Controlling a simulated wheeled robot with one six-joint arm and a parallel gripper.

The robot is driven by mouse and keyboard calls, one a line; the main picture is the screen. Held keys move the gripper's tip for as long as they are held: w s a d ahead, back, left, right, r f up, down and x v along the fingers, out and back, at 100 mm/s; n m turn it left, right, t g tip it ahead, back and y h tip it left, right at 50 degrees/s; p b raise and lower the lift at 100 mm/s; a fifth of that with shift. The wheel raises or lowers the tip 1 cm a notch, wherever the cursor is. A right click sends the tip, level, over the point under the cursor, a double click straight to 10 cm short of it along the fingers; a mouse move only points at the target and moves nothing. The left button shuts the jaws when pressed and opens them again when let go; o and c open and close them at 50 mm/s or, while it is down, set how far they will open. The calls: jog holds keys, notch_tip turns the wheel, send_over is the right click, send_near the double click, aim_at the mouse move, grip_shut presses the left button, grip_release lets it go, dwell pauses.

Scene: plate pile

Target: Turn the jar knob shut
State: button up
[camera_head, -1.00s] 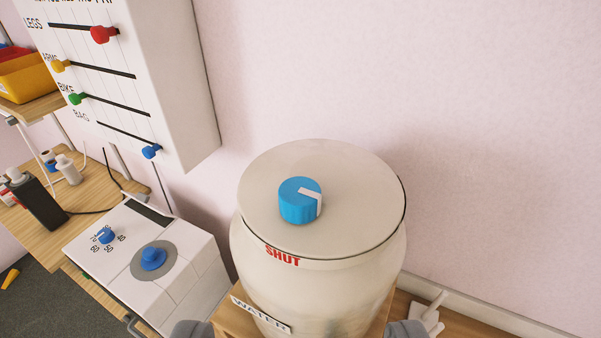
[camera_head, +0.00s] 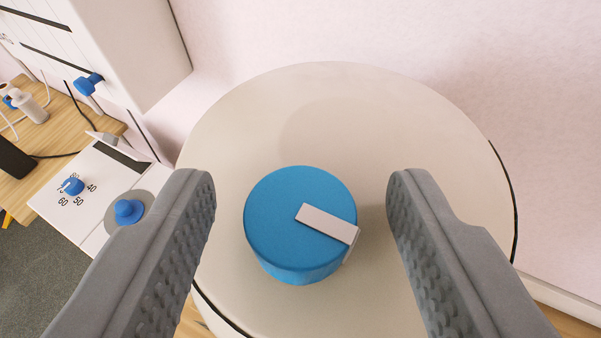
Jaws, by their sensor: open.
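The jar knob (camera_head: 285,225) is a round blue knob in the middle of the jar's lid. A white pointer bar on its top points to the right and slightly toward the front. The jar lid (camera_head: 330,110) is cream and round and fills the middle of the view. My gripper (camera_head: 301,190) is open, with one grey finger on each side of the knob and a gap on both sides. The fingers are not touching the knob. The SHUT label on the jar is out of view now.
A white box with a small blue dial (camera_head: 72,186) and a larger blue knob (camera_head: 128,211) stands to the left. A white wall panel with a blue slider (camera_head: 88,84) hangs at upper left. The pale wall (camera_head: 420,40) is close behind the jar.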

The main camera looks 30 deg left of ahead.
jog(key=c, duration=1)
jog(key=shift+o, duration=0.2)
jog(key=shift+a+m+h, duration=0.1)
jog(key=shift+m+h, duration=0.2)
jog(key=shift+s+a+m+t+h, duration=0.1)
jog(key=shift+m+t+h, duration=0.15)
jog(key=shift+m+h, duration=0.45)
jog(key=shift+w+a+m+t+h, duration=0.1)
jog(key=shift+m+t+h, duration=0.1)
jog(key=shift+m+h, duration=0.55)
jog(key=shift+s+a+m+t+h, duration=0.1)
jog(key=shift+m+t+h, duration=0.15)
jog(key=shift+m+h, duration=0.45)
jog(key=shift+a+m+g+h, duration=0.15)
jog(key=shift+m+g+h, duration=0.05)
jog(key=shift+m+h, duration=1.15)
jog(key=shift+a+m+g+h, duration=0.2)
jog(key=shift+m+h, duration=0.8)
jog(key=shift+h, duration=0.6)
jog(key=m+h, duration=0.1)
jog(key=m+g+h, duration=0.2)
jog(key=h, duration=0.1)
jog(key=shift+w+a+m, duration=0.2)
jog(key=shift+w+m, duration=0.1)
jog(key=shift+m, duration=0.1)
jog(key=shift+w+a+m+g+h, duration=0.1)
jog(key=shift+w+m+g+h, duration=0.05)
jog(key=shift+m+g+h, duration=1.7)
jog(key=shift+m+g+y, duration=0.25)
jog(key=shift+m+g, duration=0.3)
